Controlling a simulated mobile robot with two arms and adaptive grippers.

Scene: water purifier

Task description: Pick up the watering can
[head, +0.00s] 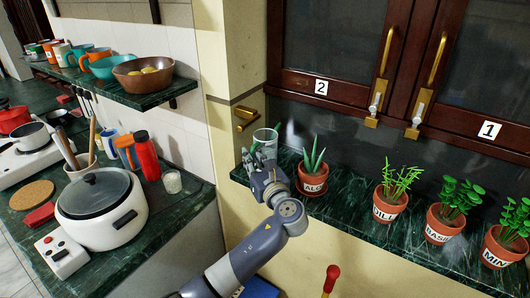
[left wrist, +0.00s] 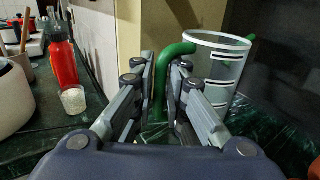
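The watering can is a clear cup-like vessel (head: 265,140) at the left end of the dark green marble ledge in the head view. In the head view the left gripper (head: 259,160) partly hides the can. The can looks upright. My right gripper is not in view.
An aloe pot (head: 313,181) stands just right of the can, with dill (head: 389,207), basil and mint pots further right. Cabinet doors (head: 335,45) rise behind the ledge. A counter with a rice cooker (head: 103,208) and red bottle (head: 146,158) is at left.

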